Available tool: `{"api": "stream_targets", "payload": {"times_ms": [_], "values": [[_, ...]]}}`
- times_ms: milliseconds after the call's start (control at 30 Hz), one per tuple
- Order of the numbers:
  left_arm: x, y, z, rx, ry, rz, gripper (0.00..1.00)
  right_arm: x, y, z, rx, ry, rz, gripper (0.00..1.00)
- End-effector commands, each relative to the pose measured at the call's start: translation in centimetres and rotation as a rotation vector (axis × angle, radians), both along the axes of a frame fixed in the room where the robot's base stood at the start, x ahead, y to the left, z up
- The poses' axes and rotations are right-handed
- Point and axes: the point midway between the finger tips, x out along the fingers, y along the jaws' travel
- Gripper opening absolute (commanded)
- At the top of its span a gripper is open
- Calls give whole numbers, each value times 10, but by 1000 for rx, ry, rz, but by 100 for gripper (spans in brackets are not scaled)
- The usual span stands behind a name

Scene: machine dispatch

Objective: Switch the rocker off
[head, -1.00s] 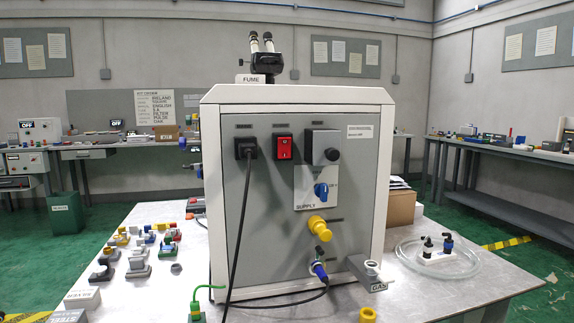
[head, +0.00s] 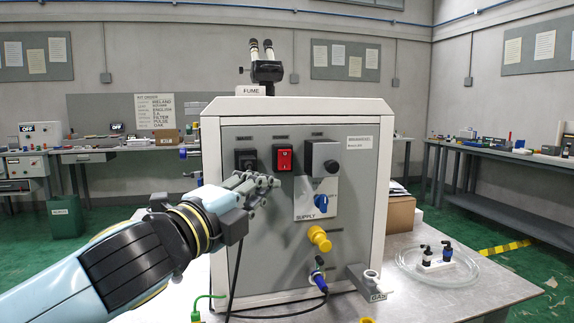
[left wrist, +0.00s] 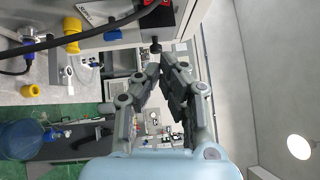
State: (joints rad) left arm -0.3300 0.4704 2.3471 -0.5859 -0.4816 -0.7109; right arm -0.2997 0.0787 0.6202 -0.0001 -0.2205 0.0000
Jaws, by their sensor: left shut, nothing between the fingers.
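The red rocker (head: 284,160) sits in a dark frame on the upper middle of the grey front panel (head: 265,235) of a white cabinet. Its face shows fully in the head view, but I cannot tell which side is pressed. My left gripper (head: 272,182) is in front of the panel with its fingers shut and empty, just below and left of the rocker. I cannot tell whether it touches the panel. In the left wrist view the closed fingers (left wrist: 160,69) point up towards the panel edge, and a red part shows at the top edge. My right gripper is out of view.
A grey gas fitting (head: 369,281) stands at the cabinet's lower right.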

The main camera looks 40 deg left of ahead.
Motion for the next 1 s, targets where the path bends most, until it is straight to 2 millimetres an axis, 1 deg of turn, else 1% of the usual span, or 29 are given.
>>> {"api": "stream_targets", "payload": {"times_ms": [133,267,500,633,800,1000], "values": [[6,1,1,-2,2,3,0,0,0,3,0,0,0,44],[24,2,5,-6,-2,3,0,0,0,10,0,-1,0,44],[76,6,11,-8,-1,2,0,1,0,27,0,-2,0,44],[101,8,13,-7,0,2,0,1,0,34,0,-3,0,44],[117,28,14,0,2,2,0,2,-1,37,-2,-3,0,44],[125,37,15,-3,3,2,0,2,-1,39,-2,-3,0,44]]}}
